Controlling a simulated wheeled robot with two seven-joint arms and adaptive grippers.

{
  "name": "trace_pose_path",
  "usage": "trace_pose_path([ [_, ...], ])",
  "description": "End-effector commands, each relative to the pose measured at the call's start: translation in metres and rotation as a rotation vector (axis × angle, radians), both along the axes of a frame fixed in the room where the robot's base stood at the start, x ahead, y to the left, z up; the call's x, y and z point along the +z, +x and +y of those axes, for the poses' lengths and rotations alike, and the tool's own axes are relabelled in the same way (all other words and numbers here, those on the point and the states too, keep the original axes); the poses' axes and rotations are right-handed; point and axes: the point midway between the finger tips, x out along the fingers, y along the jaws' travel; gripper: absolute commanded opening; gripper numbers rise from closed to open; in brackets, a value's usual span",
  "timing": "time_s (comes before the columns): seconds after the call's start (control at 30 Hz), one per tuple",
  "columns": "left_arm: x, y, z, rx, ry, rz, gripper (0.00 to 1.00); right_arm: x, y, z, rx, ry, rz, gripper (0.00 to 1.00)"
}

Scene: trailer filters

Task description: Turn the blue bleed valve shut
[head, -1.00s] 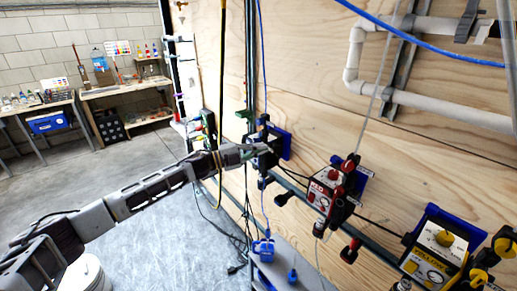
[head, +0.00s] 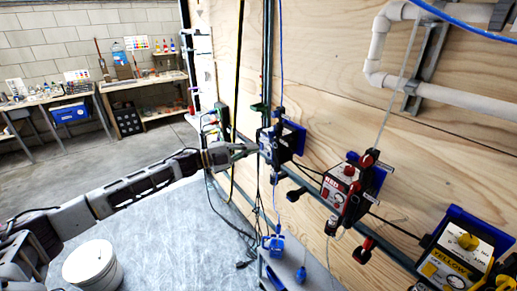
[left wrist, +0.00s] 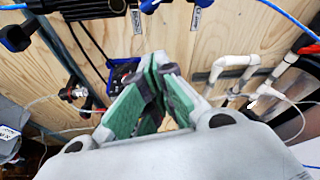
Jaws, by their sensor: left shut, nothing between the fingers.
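The filter unit with a blue bracket (head: 292,137) is mounted on the plywood wall, right of centre in the head view. Its dark body faces my left gripper (head: 254,148). The gripper is shut and empty, with its tips at or just short of the unit's left face. I cannot tell whether they touch it. The bleed valve's handle and its position are too small or hidden to make out. In the left wrist view, the green-padded fingers (left wrist: 160,62) meet at their tips in front of the wall. My right gripper is not in view.
A red-labelled unit (head: 342,186) and a yellow-labelled unit (head: 458,258) sit further right along the wall. A blue fitting (head: 273,243) hangs below. White pipes (head: 375,60) run upper right. A white bucket (head: 92,265) stands lower left. Workbenches are far back.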

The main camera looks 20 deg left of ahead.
Motion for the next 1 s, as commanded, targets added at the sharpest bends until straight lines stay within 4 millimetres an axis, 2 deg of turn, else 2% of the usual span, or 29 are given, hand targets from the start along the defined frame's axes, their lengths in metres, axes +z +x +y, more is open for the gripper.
trace_pose_path([
  [0.2,-0.002,-0.007,0.009,-0.001,0.0,-0.001,0.0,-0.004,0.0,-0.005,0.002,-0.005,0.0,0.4],
  [0.57,-0.001,-0.008,0.01,-0.001,0.0,-0.001,0.0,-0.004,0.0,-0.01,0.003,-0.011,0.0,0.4],
  [0.67,-0.002,-0.008,0.01,-0.001,0.001,0.0,0.13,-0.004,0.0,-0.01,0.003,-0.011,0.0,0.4],
  [0.8,-0.016,-0.01,0.01,-0.001,0.0,0.018,0.31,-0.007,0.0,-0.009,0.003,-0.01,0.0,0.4],
  [1.0,-0.055,-0.019,0.002,-0.011,-0.016,0.068,0.32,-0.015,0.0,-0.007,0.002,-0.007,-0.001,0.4],
])
